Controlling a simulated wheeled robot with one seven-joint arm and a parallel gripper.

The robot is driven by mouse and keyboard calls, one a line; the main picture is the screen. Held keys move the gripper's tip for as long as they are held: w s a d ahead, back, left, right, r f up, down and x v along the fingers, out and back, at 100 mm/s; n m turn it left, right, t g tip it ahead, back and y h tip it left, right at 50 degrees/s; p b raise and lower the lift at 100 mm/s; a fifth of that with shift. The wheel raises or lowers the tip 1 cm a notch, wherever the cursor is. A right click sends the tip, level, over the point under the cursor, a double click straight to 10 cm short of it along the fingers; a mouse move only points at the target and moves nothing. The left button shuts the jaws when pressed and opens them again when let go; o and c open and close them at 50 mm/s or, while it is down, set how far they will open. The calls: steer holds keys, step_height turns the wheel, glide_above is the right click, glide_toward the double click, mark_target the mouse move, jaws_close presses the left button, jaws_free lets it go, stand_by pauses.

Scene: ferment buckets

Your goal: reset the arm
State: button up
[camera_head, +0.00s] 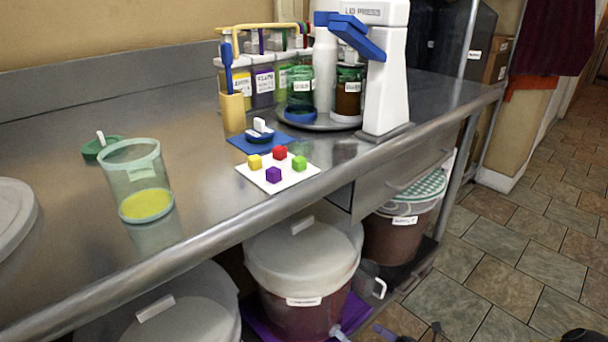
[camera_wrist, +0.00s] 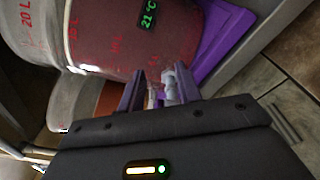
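My gripper (camera_wrist: 160,82) shows in the wrist view, its two purple fingers apart with a gap between them. A pale tap (camera_wrist: 170,84) on the bucket appears in line with that gap. I see no finger closed on it, and contact cannot be told. The bucket (camera_wrist: 130,38) holds dark red liquid and has red volume marks and a green "21 °C" display. In the head view only small purple and dark parts, probably of my gripper, show at the bottom edge, below the bench and right of the lidded bucket (camera_head: 304,262).
The steel bench (camera_head: 70,215) is above. Another lidded bucket (camera_head: 170,322) stands at left, and a dark red bucket (camera_head: 394,242) stands at right under the drawer. A purple mat (camera_wrist: 218,42) lies under the near bucket. The tiled floor (camera_head: 500,245) at right is mostly clear.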

steer(key=s+a+r+n+g, duration=0.1)
steer(key=a+r+n+g, duration=0.1)
steer(key=n, duration=0.1)
steer(key=s+a+r+n+g+p, duration=0.1)
steer(key=s+r+n+g, duration=0.1)
steer(key=n+g, duration=0.1)
steer(key=s+a+r+n+g+p, duration=0.1)
steer(key=s+a+r+n+g, duration=0.1)
steer(key=n+g, duration=0.1)
steer(key=shift+a+r+n, duration=0.25)
steer(key=shift+a+n, duration=0.05)
steer(key=shift+n, duration=0.5)
steer(key=s+r+n+h+p, duration=0.3)
steer(key=r+n+h, duration=0.1)
steer(key=r+n, duration=0.55)
steer(key=s+a+r+n+h+p, duration=0.1)
steer(key=s+r+n+h+p, duration=0.3)
steer(key=r+n, duration=0.55)
steer(key=s+r+n+h+p, duration=0.2)
steer(key=r+n+h, duration=0.4)
steer(key=r, duration=0.5)
step_height(320, 180, up, 36)
steer(key=n+g+y+p, duration=0.1)
steer(key=p, duration=3.5)
steer(key=shift+a+r+p, duration=0.15)
steer(key=shift+r+p, duration=0.1)
steer(key=shift+p, duration=0.15)
